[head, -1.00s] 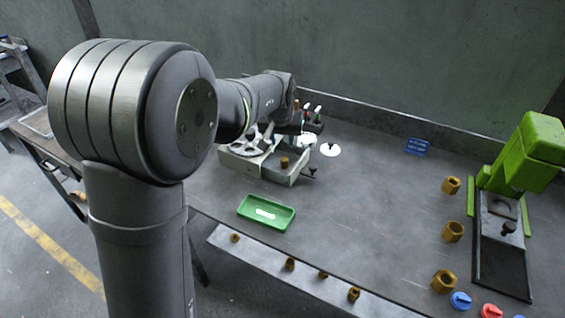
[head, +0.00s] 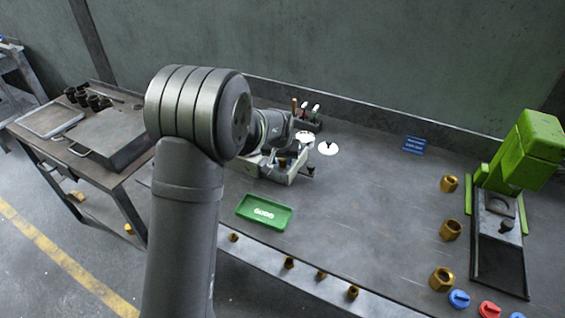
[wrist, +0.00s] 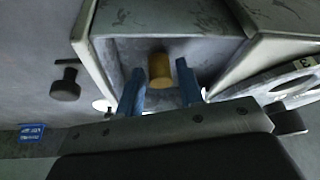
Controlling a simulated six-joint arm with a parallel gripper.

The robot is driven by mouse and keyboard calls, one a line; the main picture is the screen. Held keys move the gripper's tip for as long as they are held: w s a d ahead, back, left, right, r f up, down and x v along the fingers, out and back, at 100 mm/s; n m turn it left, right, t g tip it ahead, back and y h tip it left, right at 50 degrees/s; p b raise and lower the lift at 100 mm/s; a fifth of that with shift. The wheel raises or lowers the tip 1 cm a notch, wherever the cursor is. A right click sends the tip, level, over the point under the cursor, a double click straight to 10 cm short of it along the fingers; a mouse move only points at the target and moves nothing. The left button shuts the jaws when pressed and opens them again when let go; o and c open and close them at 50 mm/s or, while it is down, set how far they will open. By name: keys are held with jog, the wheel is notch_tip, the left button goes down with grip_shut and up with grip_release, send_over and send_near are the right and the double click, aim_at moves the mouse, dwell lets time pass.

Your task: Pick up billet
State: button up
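A short brass-coloured cylinder, which looks like the billet (wrist: 159,70), stands inside a grey box-like fixture (wrist: 110,62) in the wrist view. My gripper (wrist: 160,78) has two blue fingers spread apart, one on each side of the billet. A gap shows between each finger and the billet, and nothing is held. In the head view the fixture (head: 290,178) is partly hidden by my arm, and my fingers and the billet cannot be made out clearly there.
A green tray (head: 243,216) lies in front of the fixture. White discs (head: 327,148) and a small tool rack (head: 309,125) are behind it. Several brass pieces line the front ledge (head: 265,262). A green press (head: 530,150) stands right. The table's middle is clear.

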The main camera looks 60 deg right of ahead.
jog(key=shift+c, duration=0.2)
jog(key=c, duration=0.7)
jog(key=shift+r, duration=0.1)
